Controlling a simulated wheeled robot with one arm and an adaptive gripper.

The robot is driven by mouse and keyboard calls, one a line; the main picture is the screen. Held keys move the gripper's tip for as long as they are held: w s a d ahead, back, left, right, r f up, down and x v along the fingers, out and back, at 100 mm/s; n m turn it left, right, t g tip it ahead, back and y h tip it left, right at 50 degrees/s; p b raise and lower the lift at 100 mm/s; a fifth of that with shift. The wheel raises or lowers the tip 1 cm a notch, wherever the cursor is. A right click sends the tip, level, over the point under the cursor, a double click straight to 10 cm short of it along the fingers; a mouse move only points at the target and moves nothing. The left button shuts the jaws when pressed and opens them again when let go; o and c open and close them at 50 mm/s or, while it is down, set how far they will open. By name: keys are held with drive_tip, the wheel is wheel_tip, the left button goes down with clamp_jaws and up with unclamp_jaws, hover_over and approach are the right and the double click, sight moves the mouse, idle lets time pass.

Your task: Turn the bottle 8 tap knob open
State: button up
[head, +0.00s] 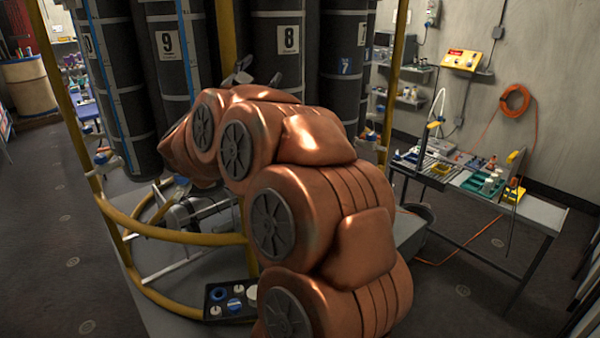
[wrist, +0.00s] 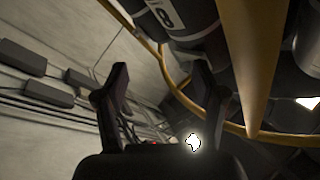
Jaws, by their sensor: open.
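Bottle 8 (head: 287,60) is a tall dark cylinder with a white "8" label, standing upright in the yellow-framed rack behind my arm in the head view. In the wrist view, bottle 8 (wrist: 192,16) shows tilted at the top, its label partly cut off. My gripper (wrist: 162,85) is open, its two dark fingers apart with nothing between them. The bottle lies beyond the fingertips, apart from them. I cannot make out the tap knob in either view; my arm covers the lower part of bottle 8 in the head view.
Yellow rack rails (head: 180,235) curve around the bottles; a yellow post (wrist: 254,65) stands close on the right in the wrist view. Bottle 9 (head: 170,80) stands left of bottle 8. A small black tray (head: 231,317) sits low in front. A workbench (head: 530,212) stands at right.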

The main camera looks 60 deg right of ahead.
drive_tip(key=d+f+n+g+y+b, duration=0.2)
drive_tip(key=d+f+g+b, duration=0.15)
drive_tip(key=f, duration=1.25)
drive_tip(key=d+f+n+g+y+b, duration=0.15)
drive_tip(key=d+f+b, duration=0.25)
drive_tip(key=f, duration=1.2)
drive_tip(key=shift+h, duration=0.25)
drive_tip(key=d, duration=0.4)
drive_tip(key=s+d, duration=0.1)
drive_tip(key=d, duration=0.2)
drive_tip(key=shift+r+p, duration=0.2)
drive_tip(key=shift+p, duration=0.15)
drive_tip(key=shift+s, duration=0.1)
drive_tip(key=c, duration=1.2)
